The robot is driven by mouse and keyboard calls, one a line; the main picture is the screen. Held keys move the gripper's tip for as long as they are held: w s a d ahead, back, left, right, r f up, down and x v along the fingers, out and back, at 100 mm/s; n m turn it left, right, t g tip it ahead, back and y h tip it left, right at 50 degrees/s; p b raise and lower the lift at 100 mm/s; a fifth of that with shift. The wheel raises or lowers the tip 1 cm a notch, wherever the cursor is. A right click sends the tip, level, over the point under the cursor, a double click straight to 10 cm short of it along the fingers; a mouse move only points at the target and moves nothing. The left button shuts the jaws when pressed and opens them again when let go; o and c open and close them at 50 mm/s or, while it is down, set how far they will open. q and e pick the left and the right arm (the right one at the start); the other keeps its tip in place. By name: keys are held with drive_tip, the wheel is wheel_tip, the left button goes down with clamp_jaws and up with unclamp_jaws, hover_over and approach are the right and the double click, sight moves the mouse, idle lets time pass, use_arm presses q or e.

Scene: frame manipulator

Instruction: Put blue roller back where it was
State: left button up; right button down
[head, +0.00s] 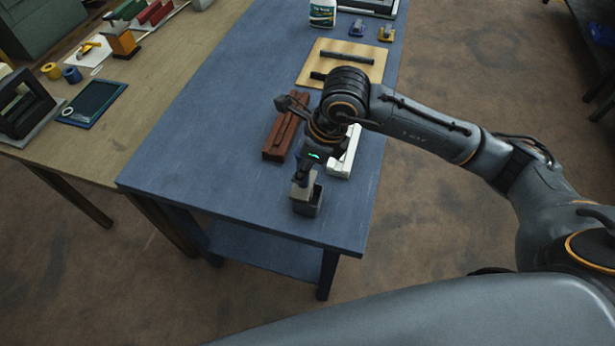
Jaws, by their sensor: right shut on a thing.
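My right gripper (306,195) points down over the near end of the blue table. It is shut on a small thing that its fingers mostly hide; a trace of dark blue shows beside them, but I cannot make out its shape. A small blue item (356,28) stands at the far end of the blue table, beside a similar yellow one (386,33). A blue roll (72,75) stands on the wooden table at the left, next to a yellow roll (51,71). I cannot tell which blue thing is the roller. My left gripper is not in view.
A red-brown block (276,140) and a white block (342,160) lie on either side of my right wrist. A wooden board (312,60) with dark bars lies behind. A bottle (322,14) stands further back. The blue table's near left part (200,165) is clear.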

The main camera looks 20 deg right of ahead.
sight(308, 176)
drive_tip(key=f, duration=0.1)
drive_tip(key=d+f+b, duration=0.1)
drive_tip(key=f, duration=0.1)
drive_tip(key=f+b, duration=0.1)
drive_tip(key=shift+w+d+f, duration=0.25)
drive_tip(key=shift+w+f, duration=0.1)
drive_tip(key=shift+f, duration=0.05)
drive_tip(key=shift+a+f, duration=0.1)
drive_tip(key=c, duration=1.2)
unclamp_jaws()
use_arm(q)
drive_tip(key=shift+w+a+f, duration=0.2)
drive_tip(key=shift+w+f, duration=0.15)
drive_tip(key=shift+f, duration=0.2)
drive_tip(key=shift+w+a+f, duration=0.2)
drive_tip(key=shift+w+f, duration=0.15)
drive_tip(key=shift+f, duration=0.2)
use_arm(e)
drive_tip(key=shift+o, duration=0.2)
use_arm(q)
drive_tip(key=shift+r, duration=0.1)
